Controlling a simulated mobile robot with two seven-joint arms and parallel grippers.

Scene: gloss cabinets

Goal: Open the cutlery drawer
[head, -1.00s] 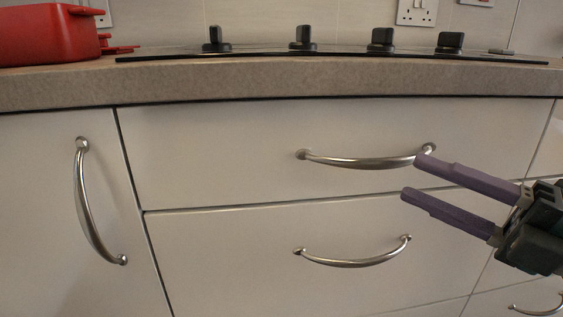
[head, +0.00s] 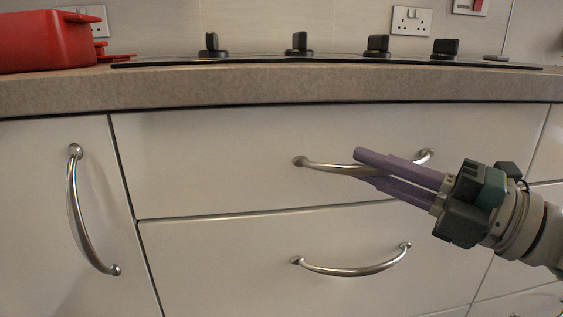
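The cutlery drawer appears to be the wide white top drawer (head: 220,165) under the counter; its front is flush with the cabinet. Its curved silver handle (head: 325,166) runs across the front, and its right part is partly hidden by my fingers. My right gripper (head: 366,168) comes in from the right with two purple fingers close together, one above and one below the handle bar. It looks shut on the handle, right of its middle; the exact contact is hidden. My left gripper is not in view.
A second drawer with a silver handle (head: 352,270) lies below. A cabinet door with an upright handle (head: 78,215) is at the left. Above are the counter (head: 250,85), a black hob with several knobs (head: 378,45), and a red pot (head: 45,42).

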